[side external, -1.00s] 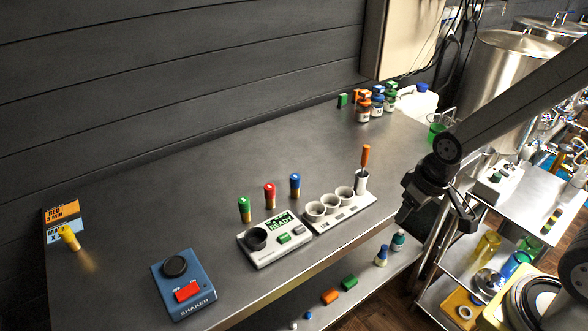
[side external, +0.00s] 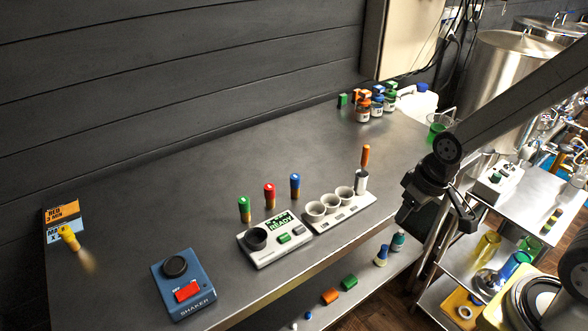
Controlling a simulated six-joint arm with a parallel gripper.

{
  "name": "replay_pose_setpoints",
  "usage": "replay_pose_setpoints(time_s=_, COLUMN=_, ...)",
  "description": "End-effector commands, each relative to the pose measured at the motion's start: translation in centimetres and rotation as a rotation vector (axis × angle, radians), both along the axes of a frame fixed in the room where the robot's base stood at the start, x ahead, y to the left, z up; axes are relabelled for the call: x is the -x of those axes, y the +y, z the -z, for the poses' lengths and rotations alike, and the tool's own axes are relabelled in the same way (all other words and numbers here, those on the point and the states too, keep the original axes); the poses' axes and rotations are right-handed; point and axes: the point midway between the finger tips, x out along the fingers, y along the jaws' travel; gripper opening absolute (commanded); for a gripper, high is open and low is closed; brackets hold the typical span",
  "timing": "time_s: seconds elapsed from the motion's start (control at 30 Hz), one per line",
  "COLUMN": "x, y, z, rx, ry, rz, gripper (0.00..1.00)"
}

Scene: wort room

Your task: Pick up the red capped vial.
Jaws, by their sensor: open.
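The red capped vial (side external: 269,196) stands upright on the steel table, between a green capped vial (side external: 244,209) on its left and a blue capped vial (side external: 295,186) on its right. It is just behind the white device with the READY display (side external: 275,238). My gripper (side external: 440,222) is at the right, by the table's right edge, well apart from the vials. It points downward, is open, and I see nothing in it.
A blue shaker (side external: 184,283) sits at the front left, a yellow capped vial (side external: 68,238) at far left. The table's middle behind the vials is clear.

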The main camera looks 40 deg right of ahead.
Motion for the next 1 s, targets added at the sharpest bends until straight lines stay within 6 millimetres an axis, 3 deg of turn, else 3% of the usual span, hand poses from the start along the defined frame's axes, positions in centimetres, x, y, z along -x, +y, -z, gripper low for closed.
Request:
replay_pose_setpoints(time_s=0.33, x=0.00, y=0.00, z=0.00, rx=0.000, ry=0.000, rz=0.000, gripper=0.59)
replay_pose_setpoints(time_s=0.37, x=0.00, y=0.00, z=0.00, rx=0.000, ry=0.000, rz=0.000, gripper=0.65)
replay_pose_setpoints(time_s=0.4, x=0.00, y=0.00, z=0.00, rx=0.000, ry=0.000, rz=0.000, gripper=0.78)
replay_pose_setpoints(time_s=0.43, x=0.00, y=0.00, z=0.00, rx=0.000, ry=0.000, rz=0.000, gripper=0.81)
replay_pose_setpoints(time_s=0.77, x=-0.03, y=0.01, z=0.02, rx=0.002, ry=0.001, rz=-0.006, gripper=0.81)
replay_pose_setpoints(time_s=1.0, x=-0.42, y=-0.02, z=0.49, rx=0.060, ry=0.034, rz=-0.120, gripper=0.81)
